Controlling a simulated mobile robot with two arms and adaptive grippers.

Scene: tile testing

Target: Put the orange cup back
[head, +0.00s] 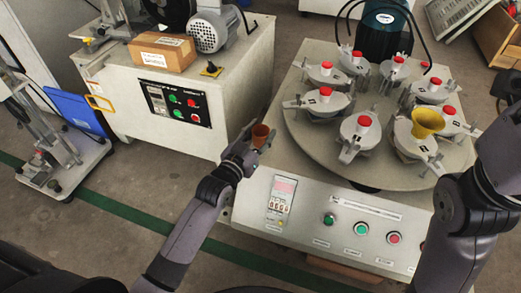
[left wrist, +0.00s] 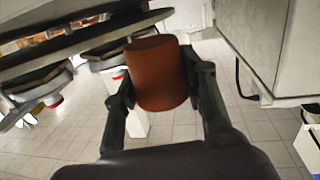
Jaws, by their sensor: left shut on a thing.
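The orange cup (head: 261,134) is held up at the tip of my left gripper (head: 248,145), at the left edge of the round table in the head view. In the left wrist view the cup (left wrist: 158,75) is brown-orange and sits between the two fingers of the left gripper (left wrist: 160,92), which are shut on it. The round table (head: 300,130) carries several grey clamp stations with red knobs. My right arm comes in at the right of the head view; its gripper is out of the frame.
A yellow funnel (head: 427,121) stands on a station at the right of the table. A control panel (head: 330,222) with buttons fronts the machine. A grey machine (head: 215,85) with a cardboard box (head: 161,52) and motor stands at left. Open floor lies between the machines.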

